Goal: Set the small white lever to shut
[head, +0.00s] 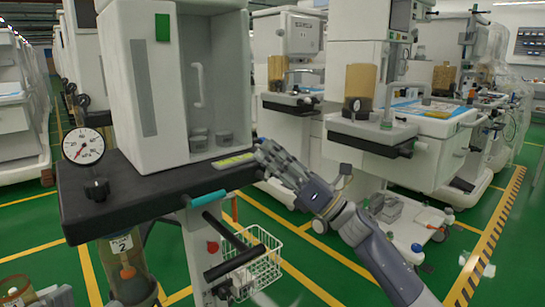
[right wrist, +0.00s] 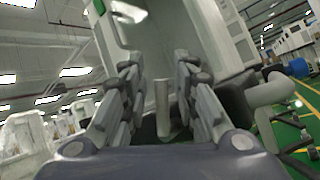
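A small white lever (right wrist: 162,108) stands as a pale upright stub in the right wrist view. It is between the two fingers of my right gripper (right wrist: 158,100), with a gap on each side. In the head view the right gripper (head: 268,154) is at the right end of the cart's dark shelf (head: 130,190), and I cannot make out the lever there. The gripper is open and holds nothing. The white cabinet (head: 140,90) stands on the shelf beyond the fingers. My left gripper is not in view.
A round gauge (head: 83,146) stands at the shelf's left end. A teal-ended bar (head: 208,198) and a wire basket (head: 257,262) are below the shelf. A second cart (head: 370,140) stands to the right.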

